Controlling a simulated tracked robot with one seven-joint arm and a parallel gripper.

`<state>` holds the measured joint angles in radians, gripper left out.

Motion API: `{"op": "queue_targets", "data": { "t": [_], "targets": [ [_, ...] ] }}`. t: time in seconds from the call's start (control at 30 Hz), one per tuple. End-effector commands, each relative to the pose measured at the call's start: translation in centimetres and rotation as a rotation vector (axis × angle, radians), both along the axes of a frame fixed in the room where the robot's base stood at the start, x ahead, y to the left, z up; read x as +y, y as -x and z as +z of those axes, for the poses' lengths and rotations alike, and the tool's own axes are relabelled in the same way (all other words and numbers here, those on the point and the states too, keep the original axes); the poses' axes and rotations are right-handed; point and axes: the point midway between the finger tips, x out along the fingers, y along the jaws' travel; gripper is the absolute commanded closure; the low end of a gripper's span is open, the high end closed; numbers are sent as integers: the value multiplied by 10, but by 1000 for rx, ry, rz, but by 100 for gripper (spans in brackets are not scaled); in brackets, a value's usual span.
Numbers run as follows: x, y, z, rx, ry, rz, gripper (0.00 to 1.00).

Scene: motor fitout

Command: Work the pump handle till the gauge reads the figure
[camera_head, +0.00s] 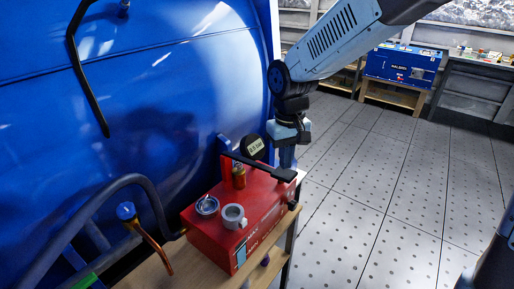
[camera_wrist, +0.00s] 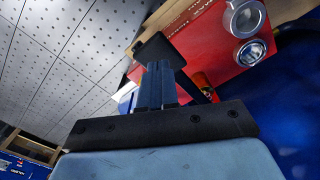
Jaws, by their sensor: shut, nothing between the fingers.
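The red pump box (camera_head: 218,232) stands on a wooden bench. My gripper (camera_head: 287,163) is shut and empty, pointing down at the handle's right end. In the wrist view my fingers (camera_wrist: 157,72) are together by the black end block (camera_wrist: 153,47); whether they touch it I cannot tell.
Two grey round fittings (camera_head: 207,205) (camera_head: 233,216) sit on the box top. A large blue housing (camera_head: 150,80) rises close behind. The perforated floor (camera_head: 385,190) at the right is clear.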

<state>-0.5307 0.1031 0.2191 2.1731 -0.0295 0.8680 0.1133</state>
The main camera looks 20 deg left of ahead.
Motion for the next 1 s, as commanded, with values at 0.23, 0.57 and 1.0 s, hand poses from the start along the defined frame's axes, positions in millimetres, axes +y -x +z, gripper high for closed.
{"op": "queue_targets", "data": {
  "t": [0.23,0.57,1.0],
  "targets": [
    [0,0,0,0,0,0,100],
    [0,0,-6,2,1,0,100],
    [5,-2,-45,2,1,1,100]
  ]
}}
